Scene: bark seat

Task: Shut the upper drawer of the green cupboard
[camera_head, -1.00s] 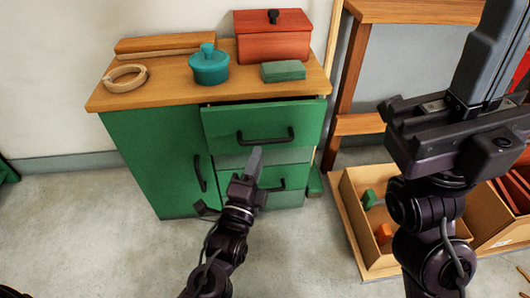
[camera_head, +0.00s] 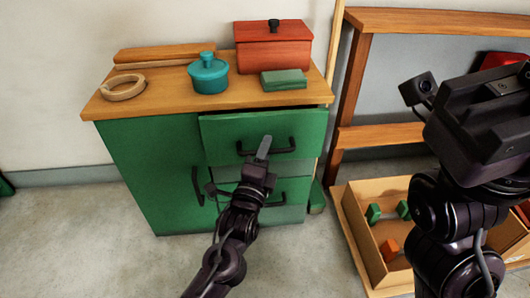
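The green cupboard (camera_head: 150,170) with a wooden top stands ahead. Its upper drawer (camera_head: 220,131) is pulled out a little, with a dark gap above its front. The black handle (camera_head: 285,149) of the upper drawer runs across its front. My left gripper (camera_head: 264,148) points at the upper drawer's front, overlapping the handle in the view. I cannot tell whether it touches, or whether its fingers are apart. My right arm fills the right side, with its gripper's fingertips outside the picture. The lower drawer (camera_head: 293,190) is partly hidden behind my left gripper.
On the cupboard top (camera_head: 165,101) are a teal pot (camera_head: 208,75), a red box (camera_head: 273,48), a green block (camera_head: 284,80) and a wooden ring (camera_head: 123,87). A cardboard box (camera_head: 362,235) with blocks sits on the floor at right. A wooden shelf (camera_head: 352,95) stands behind it.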

